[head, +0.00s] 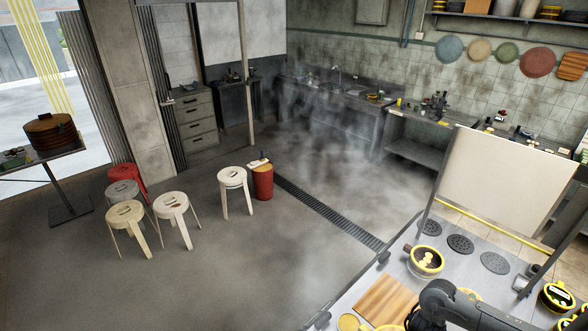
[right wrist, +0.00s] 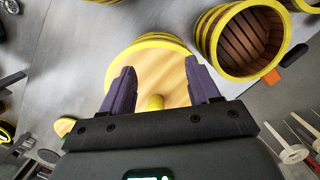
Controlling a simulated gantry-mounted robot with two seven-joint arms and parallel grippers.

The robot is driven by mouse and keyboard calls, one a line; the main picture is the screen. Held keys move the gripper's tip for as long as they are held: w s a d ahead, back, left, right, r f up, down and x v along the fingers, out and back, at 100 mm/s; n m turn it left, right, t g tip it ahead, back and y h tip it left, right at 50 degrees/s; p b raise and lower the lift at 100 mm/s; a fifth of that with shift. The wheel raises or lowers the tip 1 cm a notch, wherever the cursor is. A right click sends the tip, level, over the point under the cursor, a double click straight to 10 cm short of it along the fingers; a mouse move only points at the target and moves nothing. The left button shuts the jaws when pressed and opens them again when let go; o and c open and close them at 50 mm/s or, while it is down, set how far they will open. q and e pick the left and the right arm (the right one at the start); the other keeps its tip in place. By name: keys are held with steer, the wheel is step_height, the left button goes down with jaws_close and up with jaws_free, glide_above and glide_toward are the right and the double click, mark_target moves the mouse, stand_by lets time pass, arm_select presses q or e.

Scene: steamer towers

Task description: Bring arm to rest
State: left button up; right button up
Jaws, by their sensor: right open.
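My right gripper (right wrist: 163,85) is open in the right wrist view, its two purple fingers spread apart. A round wooden lid (right wrist: 150,62) with a yellow rim and a yellow knob (right wrist: 155,102) lies beyond and between the fingers. I cannot tell whether the fingers touch it. An open wooden steamer basket (right wrist: 242,42) with yellow bands is at its upper right. In the head view a dark part of my arm (head: 445,305) shows at the bottom right, over the counter; its fingers do not show. My left gripper is not in view.
On the metal counter in the head view are a yellow-rimmed steamer (head: 440,264), a wooden board (head: 377,296), round perforated plates (head: 460,243) and another steamer (head: 559,296). A cream panel (head: 508,182) stands behind. Stools (head: 172,205) stand on the open floor at left.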

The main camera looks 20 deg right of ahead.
steer(key=s+a+f+y, duration=0.2)
steer(key=s+a+f, duration=0.15)
steer(key=a, duration=0.55)
steer(key=s+a+f+y, duration=0.2)
steer(key=s+a, duration=0.3)
steer(key=a, duration=0.4)
steer(key=a+r+t+y, duration=0.1)
steer(key=a+r+t, duration=0.1)
steer(key=a, duration=0.6)
steer(key=a+r+t+y, duration=0.1)
steer(key=a+r+t, duration=0.1)
steer(key=a, duration=0.7)
steer(key=w+d+r+t+h, duration=0.3)
steer(key=w+d+r+t, duration=0.1)
steer(key=w+d+r, duration=0.25)
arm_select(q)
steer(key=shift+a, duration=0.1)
arm_select(e)
steer(key=s+d+r+n+g+h, duration=0.2)
steer(key=d+n, duration=0.4)
steer(key=d, duration=0.3)
steer(key=shift+s+d+r+g+h, duration=0.2)
steer(key=shift+s+r+g+h, duration=0.1)
steer(key=shift+s+r+h, duration=0.5)
